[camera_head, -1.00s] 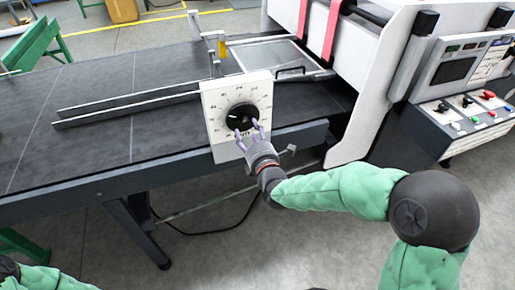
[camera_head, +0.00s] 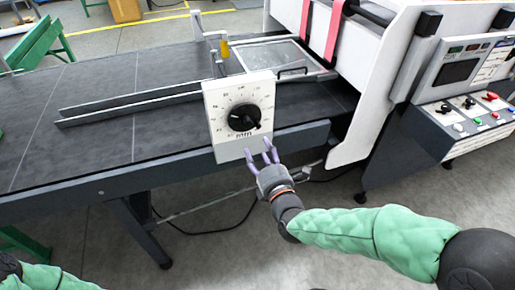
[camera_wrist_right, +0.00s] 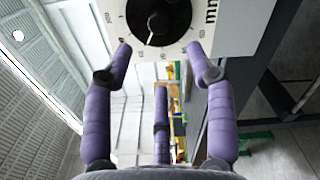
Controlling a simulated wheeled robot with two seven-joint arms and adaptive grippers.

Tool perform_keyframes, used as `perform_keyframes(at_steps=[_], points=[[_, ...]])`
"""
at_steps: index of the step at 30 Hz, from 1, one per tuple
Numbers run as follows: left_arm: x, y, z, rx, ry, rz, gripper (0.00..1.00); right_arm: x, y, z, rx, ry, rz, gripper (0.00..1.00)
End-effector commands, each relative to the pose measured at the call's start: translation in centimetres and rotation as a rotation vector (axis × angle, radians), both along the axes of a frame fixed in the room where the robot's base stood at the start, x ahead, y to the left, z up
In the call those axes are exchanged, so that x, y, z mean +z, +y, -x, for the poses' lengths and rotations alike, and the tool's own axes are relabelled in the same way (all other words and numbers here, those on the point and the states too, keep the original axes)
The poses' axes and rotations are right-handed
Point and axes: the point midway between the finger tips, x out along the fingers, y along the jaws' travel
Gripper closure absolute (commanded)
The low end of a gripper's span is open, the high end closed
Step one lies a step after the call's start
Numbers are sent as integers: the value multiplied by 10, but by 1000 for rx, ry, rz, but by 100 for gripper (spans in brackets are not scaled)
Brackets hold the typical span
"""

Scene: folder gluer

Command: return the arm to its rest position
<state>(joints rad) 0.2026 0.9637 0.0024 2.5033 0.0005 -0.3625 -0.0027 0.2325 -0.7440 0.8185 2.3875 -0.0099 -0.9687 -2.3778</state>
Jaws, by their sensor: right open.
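My right gripper (camera_head: 262,157) is open and empty, just below and in front of the white dial panel (camera_head: 223,140). Its purple fingers show in the right wrist view (camera_wrist_right: 160,62), spread apart below the black knob (camera_wrist_right: 158,18) with nothing between them. The knob also shows in the head view (camera_head: 243,117), on the panel with a printed scale around it. The green sleeve of my right arm runs to the lower right. Part of my left arm shows at the lower left corner, but its gripper is out of view.
The dark conveyor table (camera_head: 100,150) stretches left, with its edge (camera_head: 100,192) behind my right gripper. The white machine body (camera_head: 350,80) and a control console (camera_head: 475,110) stand at the right. The grey floor (camera_head: 330,190) in front of the table is open.

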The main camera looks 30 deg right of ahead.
Motion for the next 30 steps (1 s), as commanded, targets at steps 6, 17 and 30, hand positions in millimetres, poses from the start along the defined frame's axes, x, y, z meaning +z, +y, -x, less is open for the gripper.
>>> perform_keyframes(at_steps=[6, 17, 30], points=[[0, 0, 0, 0, 0, 0, 60, 0, 0, 0, 0, 0, 0, 44], [0, 0, 0, 0, 0, 0, 60, -55, 17, -18, 41, 124, -314, 44], [0, 0, 0, 0, 0, 0, 60, -182, 64, -27, -68, 421, -1004, 44]])
